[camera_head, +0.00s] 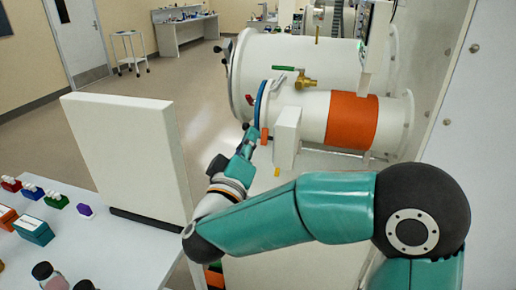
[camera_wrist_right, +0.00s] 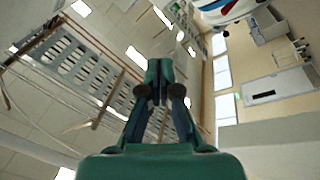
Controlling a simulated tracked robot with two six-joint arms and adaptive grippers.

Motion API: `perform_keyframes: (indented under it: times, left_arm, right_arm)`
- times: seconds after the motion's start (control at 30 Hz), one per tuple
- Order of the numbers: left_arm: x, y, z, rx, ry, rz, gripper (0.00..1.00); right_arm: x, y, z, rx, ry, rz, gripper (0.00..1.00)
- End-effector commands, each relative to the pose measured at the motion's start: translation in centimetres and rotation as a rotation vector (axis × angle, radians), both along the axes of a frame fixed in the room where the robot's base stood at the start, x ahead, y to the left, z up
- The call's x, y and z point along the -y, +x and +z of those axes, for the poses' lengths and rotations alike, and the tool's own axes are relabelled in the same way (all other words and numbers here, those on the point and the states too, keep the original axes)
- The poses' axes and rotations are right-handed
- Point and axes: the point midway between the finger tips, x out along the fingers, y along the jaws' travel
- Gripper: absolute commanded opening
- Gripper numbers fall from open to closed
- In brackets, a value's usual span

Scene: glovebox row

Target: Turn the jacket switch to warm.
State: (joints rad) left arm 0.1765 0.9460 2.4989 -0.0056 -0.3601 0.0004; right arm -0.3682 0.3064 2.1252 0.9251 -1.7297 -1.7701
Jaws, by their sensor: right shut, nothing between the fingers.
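An orange jacket band (camera_head: 352,121) wraps the smaller white cylinder of the glovebox antechamber. A white box (camera_head: 287,138) sits in front of this cylinder, with a small orange tab (camera_head: 264,136) at its left side; I cannot tell for sure that this is the jacket switch, nor read any setting. My right gripper (camera_head: 251,134) is shut and empty, close to the left of the orange tab, by the blue-rimmed cylinder end. I cannot tell if it touches. In the right wrist view its fingers (camera_wrist_right: 165,78) are together, with nothing between them. My left gripper is out of view.
A larger white cylinder (camera_head: 300,55) lies behind, with a green-handled brass valve (camera_head: 306,82) in front. A white upright panel (camera_head: 125,150) stands on the left bench (camera_head: 120,250), near my right forearm. Small coloured boxes (camera_head: 33,230) and bottles stand on that bench.

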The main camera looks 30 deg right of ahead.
Motion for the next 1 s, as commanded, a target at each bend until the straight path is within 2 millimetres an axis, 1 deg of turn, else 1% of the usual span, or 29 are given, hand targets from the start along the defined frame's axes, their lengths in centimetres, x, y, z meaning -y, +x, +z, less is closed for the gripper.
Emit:
perform_keyframes:
  times: [0.03,0.13,0.17,0.23,0.3,0.43,0.53,0.67,0.77,0.87,1.0]
  left_arm:
    - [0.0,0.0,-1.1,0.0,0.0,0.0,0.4]
    - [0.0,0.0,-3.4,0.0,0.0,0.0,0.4]
    - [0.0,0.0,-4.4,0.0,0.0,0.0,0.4]
    - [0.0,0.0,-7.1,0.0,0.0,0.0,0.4]
    - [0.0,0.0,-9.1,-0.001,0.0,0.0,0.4]
    - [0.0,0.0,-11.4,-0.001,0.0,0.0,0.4]
    - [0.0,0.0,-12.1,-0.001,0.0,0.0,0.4]
    - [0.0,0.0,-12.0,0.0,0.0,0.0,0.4]
    - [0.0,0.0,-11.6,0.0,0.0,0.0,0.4]
    - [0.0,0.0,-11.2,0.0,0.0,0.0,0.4]
    - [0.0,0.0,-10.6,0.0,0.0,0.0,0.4]
  right_arm:
    - [-0.1,-0.2,-1.0,0.105,0.09,0.034,0.0]
    - [-0.3,-0.6,-2.9,0.331,0.279,0.109,0.0]
    - [-0.5,-0.7,-3.8,0.398,0.336,0.132,0.0]
    - [-1.0,-1.1,-6.1,0.544,0.459,0.186,0.0]
    - [-1.5,-1.4,-7.7,0.622,0.526,0.218,0.0]
    - [-2.3,-1.7,-9.2,0.635,0.542,0.238,0.0]
    - [-2.7,-1.8,-9.6,0.639,0.545,0.249,0.0]
    - [-2.6,-1.6,-9.4,0.639,0.545,0.252,0.0]
    - [-1.9,-1.1,-9.0,0.639,0.545,0.251,0.0]
    - [-0.8,-0.2,-8.6,0.639,0.544,0.25,0.0]
    - [1.3,1.4,-7.9,0.64,0.542,0.247,0.0]
